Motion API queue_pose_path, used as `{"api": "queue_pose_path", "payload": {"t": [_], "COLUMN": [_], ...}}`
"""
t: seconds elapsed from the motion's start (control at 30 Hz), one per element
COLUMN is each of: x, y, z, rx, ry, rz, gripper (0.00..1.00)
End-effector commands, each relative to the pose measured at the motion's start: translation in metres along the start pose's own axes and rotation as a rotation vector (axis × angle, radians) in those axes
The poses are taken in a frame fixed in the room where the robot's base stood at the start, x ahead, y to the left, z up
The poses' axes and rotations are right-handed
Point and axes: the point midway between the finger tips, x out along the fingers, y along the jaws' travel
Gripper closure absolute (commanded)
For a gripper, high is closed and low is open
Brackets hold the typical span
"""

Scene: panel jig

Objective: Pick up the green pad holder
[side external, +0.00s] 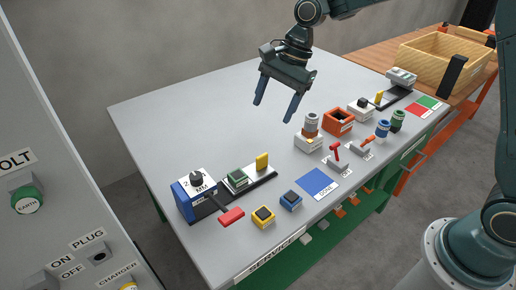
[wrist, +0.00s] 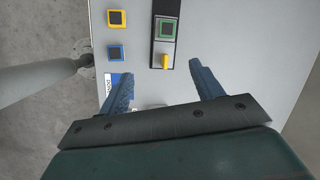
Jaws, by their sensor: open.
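In the wrist view the green pad holder (wrist: 166,29) lies near the top, beyond my fingertips, with the yellow tab (wrist: 166,62) nearer, between the fingers in the picture. My gripper (side external: 274,111) hangs high above the table, open and empty, behind and right of the holder in the side view. Both blue fingers of my gripper (wrist: 161,68) show in the wrist view.
Yellow (side external: 263,216) and blue (side external: 290,199) square holders sit nearby. Several blocks and cups stand right. The table's back left is clear.

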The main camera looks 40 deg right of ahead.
Motion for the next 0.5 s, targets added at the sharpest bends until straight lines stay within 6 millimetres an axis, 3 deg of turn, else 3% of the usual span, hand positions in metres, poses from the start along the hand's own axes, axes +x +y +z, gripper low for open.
{"api": "queue_pose_path", "payload": {"t": [0.23,0.5], "x": [0.056,0.084], "y": [-0.024,-0.033], "z": [-0.008,-0.011], "rx": [0.216,0.335], "ry": [-0.061,-0.089], "rz": [0.060,0.092], "gripper": [0.35,0.35]}}
